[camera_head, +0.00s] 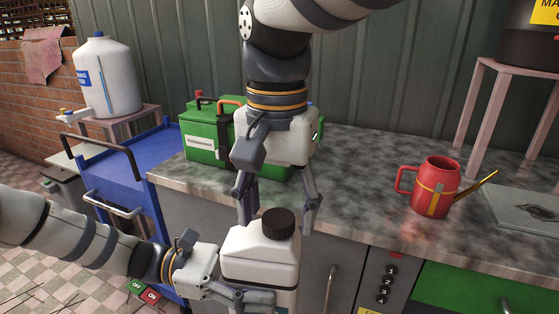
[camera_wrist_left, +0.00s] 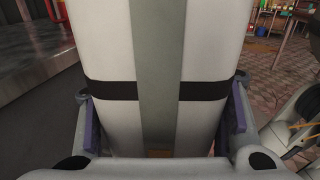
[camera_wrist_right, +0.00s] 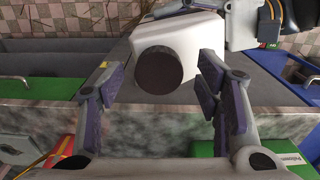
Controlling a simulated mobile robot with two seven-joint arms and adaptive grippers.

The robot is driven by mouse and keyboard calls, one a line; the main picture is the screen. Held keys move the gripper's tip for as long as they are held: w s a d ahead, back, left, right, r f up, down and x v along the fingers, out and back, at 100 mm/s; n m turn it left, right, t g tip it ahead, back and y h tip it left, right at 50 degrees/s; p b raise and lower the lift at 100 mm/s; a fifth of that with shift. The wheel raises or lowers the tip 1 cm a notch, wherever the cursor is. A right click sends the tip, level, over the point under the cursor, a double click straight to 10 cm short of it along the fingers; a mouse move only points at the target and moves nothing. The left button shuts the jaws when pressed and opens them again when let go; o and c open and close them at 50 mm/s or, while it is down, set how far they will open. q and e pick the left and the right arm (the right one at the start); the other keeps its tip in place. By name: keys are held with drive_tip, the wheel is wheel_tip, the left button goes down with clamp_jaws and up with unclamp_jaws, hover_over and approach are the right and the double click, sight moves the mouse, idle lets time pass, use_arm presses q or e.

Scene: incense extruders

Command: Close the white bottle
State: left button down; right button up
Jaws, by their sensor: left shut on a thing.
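The white bottle (camera_head: 260,262) stands upright in front of the counter edge, held in the air by my left gripper (camera_head: 240,298). In the left wrist view, the fingers press on both sides of the bottle (camera_wrist_left: 110,60) near its dark band. A dark round cap (camera_head: 278,223) sits on the bottle's neck; I cannot tell how tightly. My right gripper (camera_head: 278,215) points down above and behind the bottle, its fingers spread apart. In the right wrist view, the cap (camera_wrist_right: 159,70) lies beyond and between the open fingertips, with nothing between the pads.
The marble counter (camera_head: 365,170) is mostly clear in the middle. A green box (camera_head: 205,140) is behind my right arm. A red watering can (camera_head: 436,188) stands at the right. A blue cart (camera_head: 135,180) and a large white jug (camera_head: 105,75) are at the left.

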drive_tip(key=shift+r, duration=2.35)
drive_tip(key=shift+c, duration=0.3)
